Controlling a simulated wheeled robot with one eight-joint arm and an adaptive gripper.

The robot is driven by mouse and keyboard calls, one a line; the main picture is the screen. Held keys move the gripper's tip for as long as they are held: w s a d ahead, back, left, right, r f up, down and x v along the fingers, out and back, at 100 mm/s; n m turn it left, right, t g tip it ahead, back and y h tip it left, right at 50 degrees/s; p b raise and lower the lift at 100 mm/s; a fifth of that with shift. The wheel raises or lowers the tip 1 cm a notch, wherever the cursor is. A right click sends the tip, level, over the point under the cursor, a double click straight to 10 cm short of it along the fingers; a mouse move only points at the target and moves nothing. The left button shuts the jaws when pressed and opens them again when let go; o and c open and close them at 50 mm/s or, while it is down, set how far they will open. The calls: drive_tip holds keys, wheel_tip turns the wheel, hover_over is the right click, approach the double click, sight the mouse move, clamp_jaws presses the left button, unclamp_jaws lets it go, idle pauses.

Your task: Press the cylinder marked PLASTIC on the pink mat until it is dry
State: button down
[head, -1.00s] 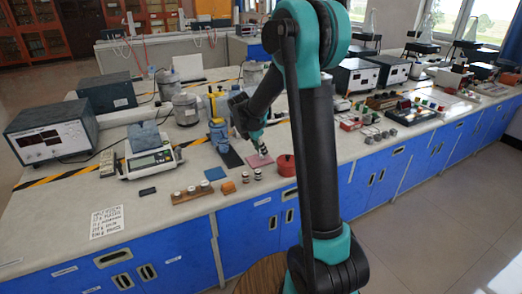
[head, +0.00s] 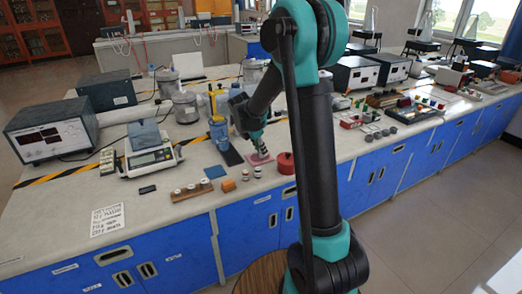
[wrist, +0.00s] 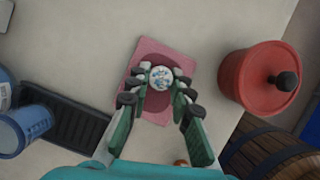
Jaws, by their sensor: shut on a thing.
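In the wrist view my gripper (wrist: 160,82) is shut on a small cylinder (wrist: 160,77) with a round white top and blue markings. The lettering is too small to read. The cylinder is over the pink mat (wrist: 155,50); I cannot tell whether it touches the mat. In the head view my gripper (head: 258,150) points down at the pink mat (head: 261,160), and the cylinder is hard to make out there.
A red lidded pot (wrist: 258,78) stands right of the mat. A dark tray (wrist: 75,125) and a blue container (wrist: 25,130) are left of it. In the head view, small cylinders (head: 257,171) and a wooden rack (head: 190,192) stand nearby, with a scale (head: 152,157) farther left.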

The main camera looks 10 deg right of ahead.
idle(0.7)
drive_tip(key=shift+w+d+r, duration=0.1)
drive_tip(key=shift+d+r, duration=0.2)
drive_tip(key=shift+r, duration=0.35)
drive_tip(key=shift+f, duration=0.65)
idle(0.7)
drive_tip(key=shift+a, duration=0.1)
idle(0.8)
drive_tip(key=shift+a+r, duration=0.25)
drive_tip(key=shift+r, duration=0.4)
drive_tip(key=shift+f, duration=0.7)
idle(1.4)
drive_tip(key=shift+d+r, duration=0.1)
drive_tip(key=shift+r, duration=0.05)
drive_tip(key=shift+d+r, duration=0.25)
drive_tip(key=shift+r, duration=0.3)
